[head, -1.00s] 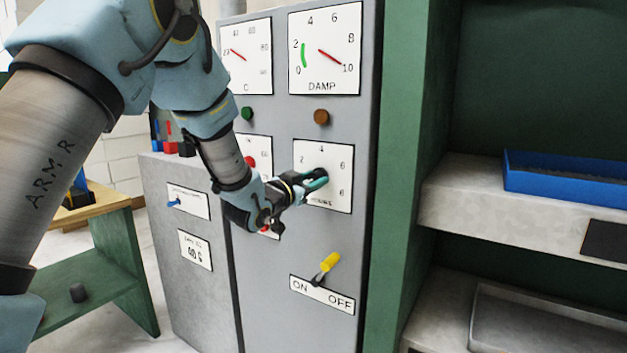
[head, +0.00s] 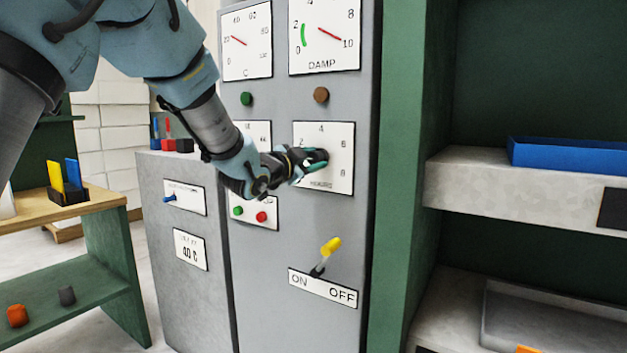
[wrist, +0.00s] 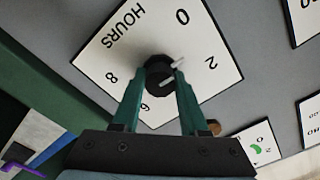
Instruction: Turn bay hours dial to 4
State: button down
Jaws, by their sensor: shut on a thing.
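The bay hours dial is a white square plate (head: 342,180) on the grey panel, marked HOURS, with 4 at the top in the head view. My gripper (head: 318,160) reaches it from the left, and its teal fingers are shut on the dial's black knob (wrist: 158,70). In the wrist view my gripper (wrist: 160,78) has one finger on each side of the knob. The plate (wrist: 118,62) appears turned there, with 0, 2, 6 and 8 readable; the fingers hide the 4. A white mark on the knob slants towards the 2 side; its exact reading is unclear.
Gauges sit above, including DAMP (head: 324,40), with a brown button (head: 321,95) just over the dial. A yellow-handled ON/OFF lever (head: 330,246) is below. A green post (head: 405,190) and shelf with a blue tray (head: 565,157) stand at right.

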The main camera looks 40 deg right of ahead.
jog(key=m+b, duration=0.2)
jog(key=b, duration=0.1)
jog(key=m+b, duration=0.2)
jog(key=b, duration=0.2)
jog(key=shift+f+m, duration=0.3)
jog(key=shift+f, duration=0.1)
jog(key=m+b, duration=0.4)
jog(key=b, duration=0.2)
jog(key=shift+m, duration=0.3)
jog(key=m+b, duration=0.4)
jog(key=b, duration=0.1)
jog(key=shift+r+m+b, duration=0.2)
jog(key=shift+m+b, duration=1.25)
jog(key=shift+m, duration=0.45)
jog(key=shift+c, duration=2.2)
grip_release()
jog(key=shift+r, duration=0.1)
